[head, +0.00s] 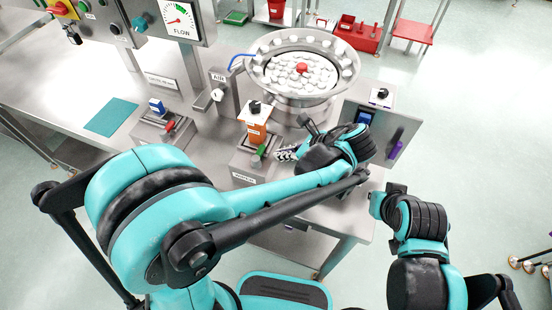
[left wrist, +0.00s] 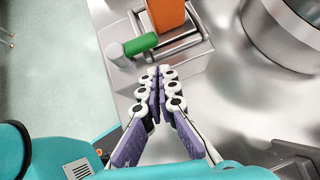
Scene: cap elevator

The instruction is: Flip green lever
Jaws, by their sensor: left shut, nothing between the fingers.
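The green lever (head: 261,150) sticks up from a grey metal block (head: 249,166) on the steel bench, just in front of an orange box (head: 257,130). In the left wrist view the green lever (left wrist: 141,44) lies at a slant, with a pale grey end, beside the orange box (left wrist: 166,14). My left gripper (head: 284,154) is to the right of the lever in the head view. In the left wrist view its fingers (left wrist: 158,72) are together and empty, a little short of the lever, with a gap between. My right arm shows at lower right, but its fingers do not.
A red lever (head: 169,126) stands on a similar block to the left, by a blue switch. A round steel bowl (head: 302,70) of pale caps with a red knob stands behind. A purple handle (head: 397,144) is at right.

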